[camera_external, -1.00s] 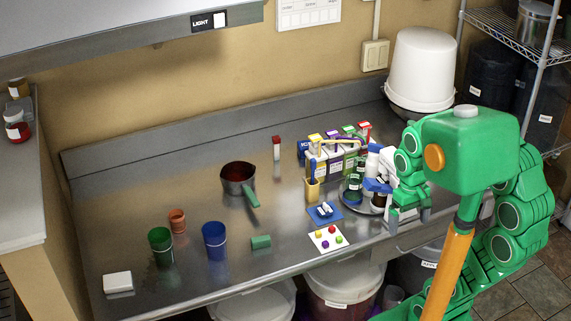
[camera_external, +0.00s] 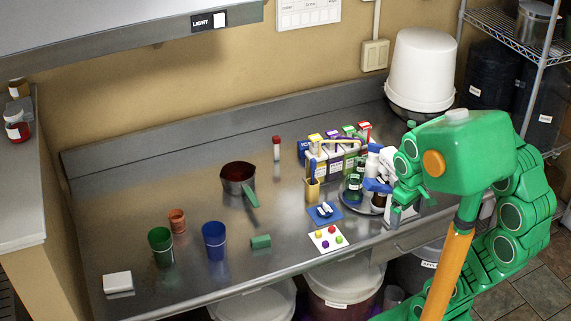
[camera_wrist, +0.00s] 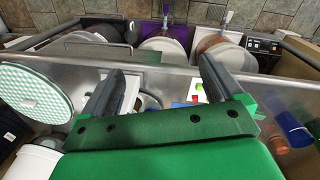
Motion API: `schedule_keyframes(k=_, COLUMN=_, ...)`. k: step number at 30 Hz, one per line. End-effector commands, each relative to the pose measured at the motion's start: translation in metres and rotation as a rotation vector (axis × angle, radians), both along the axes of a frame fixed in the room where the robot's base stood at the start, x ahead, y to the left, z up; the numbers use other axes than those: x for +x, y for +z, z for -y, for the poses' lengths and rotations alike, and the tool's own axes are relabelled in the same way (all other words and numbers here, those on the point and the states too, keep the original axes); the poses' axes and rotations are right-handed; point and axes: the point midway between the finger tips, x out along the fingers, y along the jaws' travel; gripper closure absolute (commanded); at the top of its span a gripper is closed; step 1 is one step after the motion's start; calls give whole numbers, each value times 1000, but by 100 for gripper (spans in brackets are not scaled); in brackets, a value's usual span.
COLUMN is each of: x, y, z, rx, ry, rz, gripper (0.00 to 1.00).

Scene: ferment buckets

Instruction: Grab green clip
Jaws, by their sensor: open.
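My gripper (camera_external: 408,213) is open and empty at the right part of the steel counter, beside the round tray with bottles. In the wrist view its two dark fingers (camera_wrist: 160,72) are spread wide with nothing held between them. A separate green block (camera_external: 261,242) lies on the counter left of the card. I cannot pick out a clip in the wrist view.
The round tray (camera_external: 352,205) with bottles stands left of my gripper. A white card (camera_external: 318,237) with coloured pieces, a blue cup (camera_external: 214,240), a green cup (camera_external: 160,245) and a pot (camera_external: 238,176) stand further left. The counter's back left is clear.

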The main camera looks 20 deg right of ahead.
Motion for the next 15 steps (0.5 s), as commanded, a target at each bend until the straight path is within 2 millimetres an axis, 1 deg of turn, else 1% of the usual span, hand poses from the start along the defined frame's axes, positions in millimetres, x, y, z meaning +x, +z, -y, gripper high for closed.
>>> schedule_keyframes(k=1, x=24, y=3, z=-2, rx=-22, ry=91, rz=50, gripper=6)
schedule_keyframes(k=3, x=58, y=9, z=-5, rx=-54, ry=219, rz=124, gripper=6)
schedule_keyframes(k=6, x=96, y=18, z=-12, rx=-97, ry=375, rz=206, gripper=6)
schedule_keyframes(k=9, x=127, y=27, z=-22, rx=-135, ry=506, rz=277, gripper=6)
schedule_keyframes(k=11, x=144, y=32, z=-29, rx=-157, ry=580, rz=313, gripper=6)
schedule_keyframes(k=12, x=155, y=35, z=-34, rx=-171, ry=626, rz=339, gripper=6)
schedule_keyframes(k=15, x=180, y=44, z=-48, rx=-206, ry=739, rz=397, gripper=6)
